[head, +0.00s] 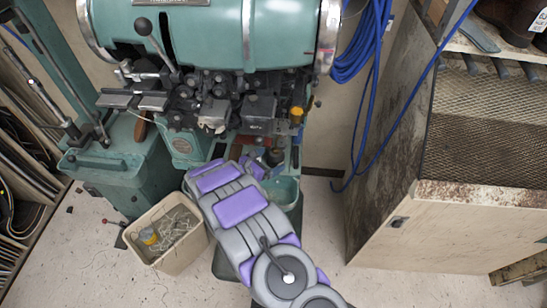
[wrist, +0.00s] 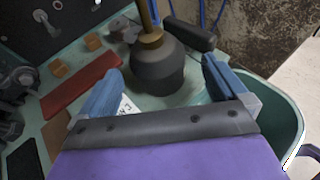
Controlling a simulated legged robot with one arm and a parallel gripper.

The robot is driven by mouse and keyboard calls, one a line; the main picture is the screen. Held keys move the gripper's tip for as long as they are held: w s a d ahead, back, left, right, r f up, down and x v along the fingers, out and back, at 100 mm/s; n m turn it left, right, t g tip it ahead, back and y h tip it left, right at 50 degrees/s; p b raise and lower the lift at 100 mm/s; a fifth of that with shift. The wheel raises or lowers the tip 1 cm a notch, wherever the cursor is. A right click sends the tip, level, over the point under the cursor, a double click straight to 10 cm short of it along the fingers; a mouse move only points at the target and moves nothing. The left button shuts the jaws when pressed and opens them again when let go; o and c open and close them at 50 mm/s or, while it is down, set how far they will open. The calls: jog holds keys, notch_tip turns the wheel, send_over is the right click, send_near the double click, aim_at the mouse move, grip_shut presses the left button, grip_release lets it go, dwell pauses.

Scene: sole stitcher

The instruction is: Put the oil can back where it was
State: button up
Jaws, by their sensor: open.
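The oil can (wrist: 157,72), a dark rounded body with a brass collar and thin spout, stands upright on the green machine ledge (wrist: 145,101) in the wrist view. My gripper (wrist: 162,68) is open, with one blue finger on each side of the can's lower body. A gap shows between the can and both fingers, and nothing is held. In the head view the oil can (head: 274,157) is a small dark shape just beyond the end of my arm. Its base is partly hidden there.
A red bar (wrist: 82,93) and small wooden blocks (wrist: 94,41) lie left of the can. A dark cylinder (wrist: 190,33) lies behind it. A green bin (wrist: 288,115) is at the right. The teal machine (head: 210,35) rises behind; a cream scrap bin (head: 165,240) stands on the floor.

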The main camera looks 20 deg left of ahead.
jog(key=v, duration=0.8)
jog(key=shift+p, duration=0.45)
jog(key=shift+s, duration=0.1)
